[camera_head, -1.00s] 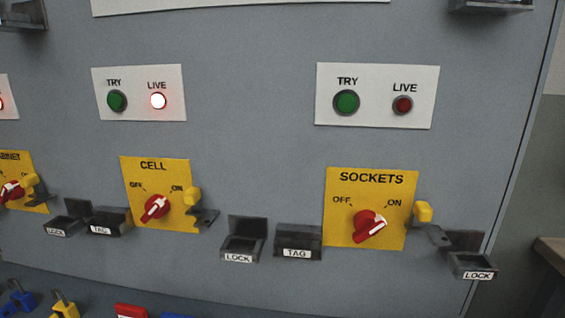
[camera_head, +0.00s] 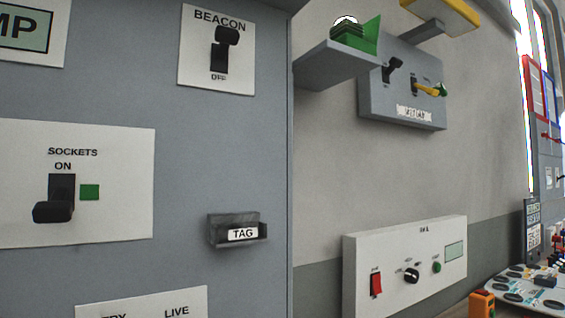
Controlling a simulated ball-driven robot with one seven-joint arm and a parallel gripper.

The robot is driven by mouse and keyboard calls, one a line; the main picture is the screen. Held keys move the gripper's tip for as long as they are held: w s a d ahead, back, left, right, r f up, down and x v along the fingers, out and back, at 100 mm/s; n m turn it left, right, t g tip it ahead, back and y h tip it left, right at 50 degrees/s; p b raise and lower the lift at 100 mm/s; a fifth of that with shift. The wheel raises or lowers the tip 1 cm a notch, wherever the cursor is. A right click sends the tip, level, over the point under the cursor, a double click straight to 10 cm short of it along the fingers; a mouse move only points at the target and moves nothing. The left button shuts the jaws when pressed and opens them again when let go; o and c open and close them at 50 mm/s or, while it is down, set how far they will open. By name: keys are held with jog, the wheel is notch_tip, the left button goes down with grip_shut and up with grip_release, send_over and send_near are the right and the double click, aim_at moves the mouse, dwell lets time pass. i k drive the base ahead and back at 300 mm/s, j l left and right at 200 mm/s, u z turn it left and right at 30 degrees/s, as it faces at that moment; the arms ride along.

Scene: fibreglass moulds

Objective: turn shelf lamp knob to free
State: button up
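I cannot tell for certain which control is the shelf lamp knob. A round black knob (camera_head: 411,276) with small, unreadable marks around it sits on a white wall panel (camera_head: 360,299) at the lower right, between a red rocker switch (camera_head: 376,284) and a green button (camera_head: 437,267). My gripper is not in view.
A grey shelf (camera_head: 325,70) juts out with a green block (camera_head: 358,38) on it. The grey cabinet at left carries a BEACON switch (camera_head: 221,50), a SOCKETS switch (camera_head: 58,200) and a TAG holder (camera_head: 238,230). A cluttered bench (camera_head: 520,290) stands at far right.

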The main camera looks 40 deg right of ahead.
aim_at(440, 86)
jog(key=z, duration=1.2)
